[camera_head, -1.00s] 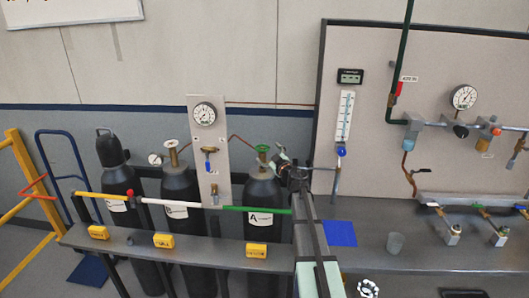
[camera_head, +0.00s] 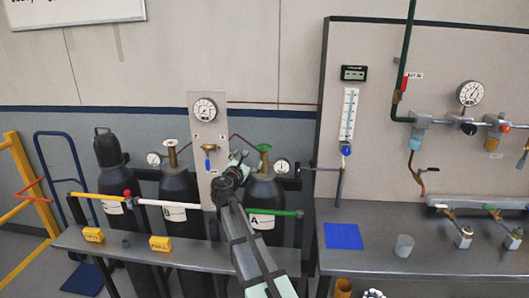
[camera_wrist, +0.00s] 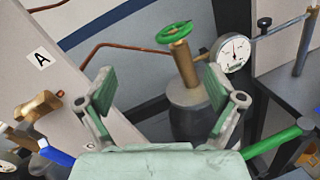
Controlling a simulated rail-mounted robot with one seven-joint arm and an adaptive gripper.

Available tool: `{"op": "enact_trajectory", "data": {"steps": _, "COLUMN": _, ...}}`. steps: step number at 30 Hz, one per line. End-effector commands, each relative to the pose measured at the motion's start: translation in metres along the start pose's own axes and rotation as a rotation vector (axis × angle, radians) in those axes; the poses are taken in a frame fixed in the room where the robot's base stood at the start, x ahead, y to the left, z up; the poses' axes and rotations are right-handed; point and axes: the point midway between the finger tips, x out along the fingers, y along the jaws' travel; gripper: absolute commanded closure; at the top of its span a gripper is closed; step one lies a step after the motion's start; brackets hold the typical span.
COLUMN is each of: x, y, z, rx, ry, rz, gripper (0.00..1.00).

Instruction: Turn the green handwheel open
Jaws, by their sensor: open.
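The green handwheel (camera_head: 264,148) sits on top of the brass valve of the dark cylinder labelled A (camera_head: 262,195). In the wrist view the green handwheel (camera_wrist: 174,33) is at the top centre, on its brass stem, beyond my fingertips and apart from them. My gripper (camera_head: 238,158) is just left of the handwheel in the head view, in front of the upright panel's right edge. In the wrist view my gripper (camera_wrist: 165,95) has its two green-padded fingers spread wide, with nothing held between them.
A gauge (camera_wrist: 234,52) stands right beside the valve. A grey panel (camera_head: 208,115) with a gauge and a blue-handled valve rises to the left. A rail with a green section (camera_head: 282,212) crosses before the cylinders. A copper pipe (camera_wrist: 115,47) runs behind the handwheel.

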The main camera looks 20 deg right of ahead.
Motion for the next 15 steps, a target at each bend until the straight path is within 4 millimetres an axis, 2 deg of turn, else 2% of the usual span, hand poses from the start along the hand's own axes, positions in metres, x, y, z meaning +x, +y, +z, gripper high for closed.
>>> {"op": "enact_trajectory", "data": {"steps": 3, "x": -0.018, "y": 0.0, "z": -0.004, "rx": -0.182, "ry": -0.011, "rz": -0.062, "gripper": 0.07}}
{"op": "enact_trajectory", "data": {"steps": 8, "x": -0.03, "y": -0.001, "z": -0.004, "rx": -0.329, "ry": -0.01, "rz": -0.117, "gripper": 0.07}}
{"op": "enact_trajectory", "data": {"steps": 11, "x": -0.03, "y": -0.002, "z": -0.003, "rx": -0.363, "ry": -0.009, "rz": -0.129, "gripper": 0.07}}
{"op": "enact_trajectory", "data": {"steps": 15, "x": -0.018, "y": -0.002, "z": -0.001, "rx": -0.369, "ry": -0.008, "rz": -0.131, "gripper": 0.07}}
